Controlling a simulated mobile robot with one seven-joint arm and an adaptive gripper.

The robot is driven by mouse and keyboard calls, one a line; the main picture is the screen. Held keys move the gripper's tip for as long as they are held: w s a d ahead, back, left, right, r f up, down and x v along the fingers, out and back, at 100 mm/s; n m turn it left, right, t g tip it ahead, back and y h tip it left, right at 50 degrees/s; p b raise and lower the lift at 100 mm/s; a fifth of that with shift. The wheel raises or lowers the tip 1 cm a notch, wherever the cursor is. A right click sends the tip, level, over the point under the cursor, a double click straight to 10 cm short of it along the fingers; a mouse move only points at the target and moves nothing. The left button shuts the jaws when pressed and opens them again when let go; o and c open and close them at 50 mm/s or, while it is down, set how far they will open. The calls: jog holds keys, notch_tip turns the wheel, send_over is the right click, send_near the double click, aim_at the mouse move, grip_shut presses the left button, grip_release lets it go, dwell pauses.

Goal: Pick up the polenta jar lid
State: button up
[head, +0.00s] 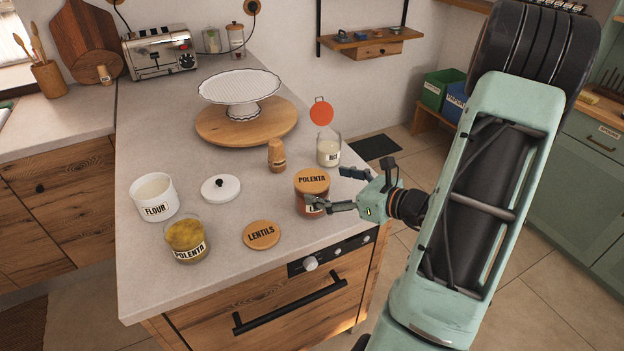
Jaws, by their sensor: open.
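The polenta jar lid (312,179), a round wooden lid marked POLENTA, sits on top of a reddish-brown jar (310,202) near the counter's right edge. That jar's label is mostly hidden by a finger of my gripper (326,187). My gripper is open and empty, reaching in from the right. One finger is in front of the jar, below the lid, and the other is at the lid's right and behind. I cannot tell whether either touches. The jar marked POLENTA (187,240) stands lidless at the front left, with yellow contents.
The wooden LENTILS lid (261,235) lies flat on the counter (230,287). Near it are a white lid (220,187) and an open flour canister (154,196). A wooden shaker (276,155), a glass jar (329,150) and a cake stand (239,90) stand behind.

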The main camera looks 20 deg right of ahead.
aim_at(312, 179)
jog(key=x, duration=0.3)
jog(key=p+x, duration=0.1)
jog(key=shift+w+a+r, duration=0.2)
jog(key=shift+w+a, duration=0.05)
jog(key=shift+a, duration=0.1)
jog(key=shift+w+a+f, duration=0.1)
jog(key=shift+w, duration=0.2)
jog(key=c, duration=1.1)
jog(key=shift+c, duration=0.2)
